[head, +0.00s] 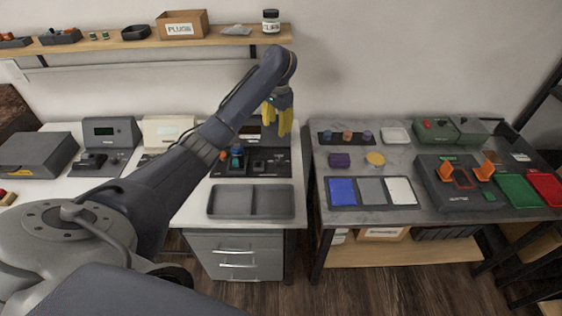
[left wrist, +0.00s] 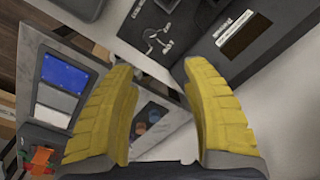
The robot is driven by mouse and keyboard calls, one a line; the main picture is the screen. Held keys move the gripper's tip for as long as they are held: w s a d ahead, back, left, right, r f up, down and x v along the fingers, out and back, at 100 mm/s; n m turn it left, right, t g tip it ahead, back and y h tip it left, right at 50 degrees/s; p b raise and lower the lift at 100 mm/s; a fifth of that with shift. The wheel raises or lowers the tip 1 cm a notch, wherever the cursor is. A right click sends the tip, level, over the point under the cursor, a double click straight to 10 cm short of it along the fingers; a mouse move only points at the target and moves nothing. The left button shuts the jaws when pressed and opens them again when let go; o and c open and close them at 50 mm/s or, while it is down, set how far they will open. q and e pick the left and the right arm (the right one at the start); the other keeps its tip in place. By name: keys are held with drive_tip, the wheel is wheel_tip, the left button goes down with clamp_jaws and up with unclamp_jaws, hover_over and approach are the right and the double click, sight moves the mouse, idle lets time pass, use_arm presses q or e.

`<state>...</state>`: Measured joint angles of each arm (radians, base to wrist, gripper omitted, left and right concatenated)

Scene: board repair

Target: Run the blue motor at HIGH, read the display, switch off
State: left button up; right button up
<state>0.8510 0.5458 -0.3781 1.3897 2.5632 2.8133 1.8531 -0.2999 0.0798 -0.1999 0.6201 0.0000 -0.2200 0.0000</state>
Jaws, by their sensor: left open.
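My left gripper (head: 277,118) has yellow fingers and hangs in the air above the dark control panel (head: 268,163) on the white bench. Its fingers are apart with nothing between them; they also show in the left wrist view (left wrist: 160,72). A small blue-teal part (head: 237,151), which looks like the blue motor, stands at the panel's left, beside an orange-red part (head: 223,156). Small dark controls sit to its right; their settings are too small to read. A dark box with a display window (left wrist: 245,35) shows in the left wrist view; no reading is legible. My right gripper is not seen.
A grey two-part tray (head: 251,202) lies in front of the panel. Another display unit (head: 111,132) and a cream unit (head: 166,131) stand further left. A gap separates the bench from the right-hand table, which holds a colour-pad tray (head: 373,206). A shelf (head: 100,43) runs above.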

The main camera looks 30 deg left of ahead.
use_arm(q)
drive_tip(key=d, duration=0.1)
hover_over(279, 161)
wheel_tip(279, 161, down, 6)
drive_tip(key=shift+h, duration=0.3)
drive_tip(key=shift+f, duration=5.5)
drive_tip(key=shift+c, duration=0.6)
clamp_jaws()
